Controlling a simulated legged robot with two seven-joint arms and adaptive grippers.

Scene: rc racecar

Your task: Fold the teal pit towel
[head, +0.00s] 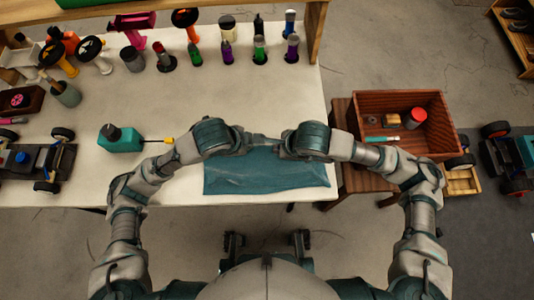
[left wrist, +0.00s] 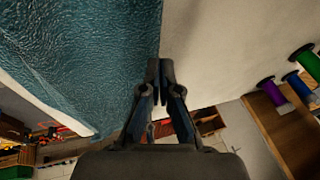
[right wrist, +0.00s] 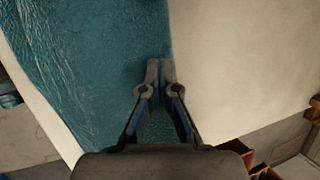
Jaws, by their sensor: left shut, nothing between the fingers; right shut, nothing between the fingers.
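The teal pit towel (head: 262,178) lies near the front edge of the white-topped table as a wide, wrinkled rectangle. Its right end looks uneven. My left gripper (left wrist: 160,66) is shut and empty at the towel's long edge, with the towel (left wrist: 80,50) on its left in the left wrist view. My right gripper (right wrist: 160,66) is shut and empty over the towel's edge, with the towel (right wrist: 95,60) mostly on its left in the right wrist view. In the head view both hands meet above the towel's far edge and hide part of it. I cannot tell whether the fingertips touch the cloth.
A toy car (head: 35,165) stands at the far left. A wooden box (head: 448,112) with small items stands right of the table. The table (head: 250,95) behind the hands is clear.

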